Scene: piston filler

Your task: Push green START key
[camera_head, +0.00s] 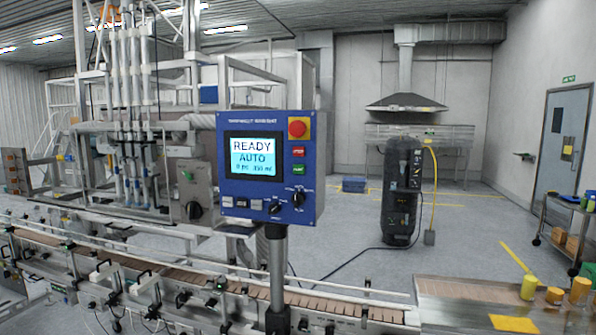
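The green START key (298,168) is a small rectangle on the right side of the blue control panel (262,203). It sits just under a red key (298,152), with a round red emergency button (298,128) above both. Its lettering is too small to read surely. The panel's screen (253,156) shows READY, AUTO and a line of small figures. A black rotary knob (298,199) is below the green key. My gripper is not in view.
The panel stands on a grey post (277,270) in front of a conveyor (180,280). A steel table with yellow containers (528,287) is at lower right. A black cylindrical unit (402,195) stands behind on open floor. A cart (565,235) is at the right edge.

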